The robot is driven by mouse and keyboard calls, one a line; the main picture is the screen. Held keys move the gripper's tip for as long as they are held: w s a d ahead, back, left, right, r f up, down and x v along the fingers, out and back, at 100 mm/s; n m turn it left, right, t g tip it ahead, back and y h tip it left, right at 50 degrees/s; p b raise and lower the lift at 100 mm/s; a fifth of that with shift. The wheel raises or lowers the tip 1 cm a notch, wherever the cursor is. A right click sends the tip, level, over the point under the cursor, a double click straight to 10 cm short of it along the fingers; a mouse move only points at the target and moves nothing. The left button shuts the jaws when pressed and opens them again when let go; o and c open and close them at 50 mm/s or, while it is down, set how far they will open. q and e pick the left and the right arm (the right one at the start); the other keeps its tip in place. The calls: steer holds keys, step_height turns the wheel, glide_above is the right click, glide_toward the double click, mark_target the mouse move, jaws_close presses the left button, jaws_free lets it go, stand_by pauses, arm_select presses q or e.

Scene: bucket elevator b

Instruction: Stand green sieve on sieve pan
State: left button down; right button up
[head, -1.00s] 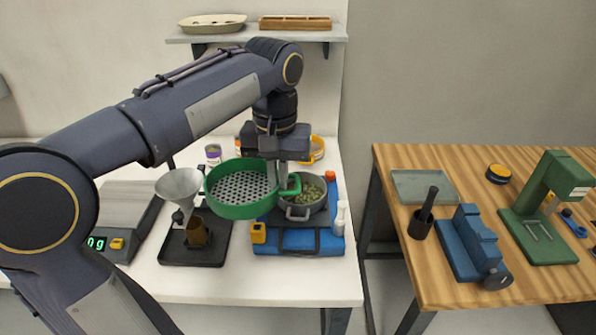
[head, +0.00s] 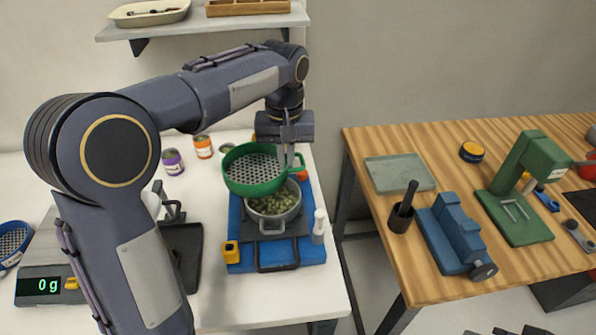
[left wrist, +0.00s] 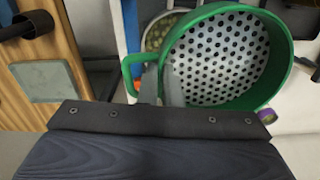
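The green sieve (head: 255,169) has a perforated pale bottom and a loop handle. My left gripper (head: 291,163) is shut on its handle and holds the sieve in the air, roughly level. The sieve pan (head: 274,214), a grey pot with green bits inside, stands on a blue base (head: 310,250). In the head view the sieve overlaps the pan's back-left rim; the height gap is hard to judge. In the left wrist view the sieve (left wrist: 218,55) covers much of the pan (left wrist: 158,32). My right gripper is not in view.
A white bottle (head: 319,227) and a yellow block (head: 231,252) stand beside the pan. Small jars (head: 173,162) stand further back. A scale (head: 48,285) and a blue sieve (head: 12,243) are at left. A wooden table (head: 400,265) with tools is at right.

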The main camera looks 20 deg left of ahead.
arm_select(q)
steer(key=w+f, duration=0.1)
steer(key=f, duration=0.1)
steer(key=w+d+f, duration=0.1)
steer(key=f, duration=0.1)
steer(key=w+d+f, duration=0.1)
steer(key=f, duration=0.2)
steer(key=shift+p, duration=0.4)
steer(key=shift+f, duration=0.35)
steer(key=shift+f+b, duration=0.35)
steer(key=shift+f, duration=0.25)
steer(key=c, duration=1.6)
jaws_free()
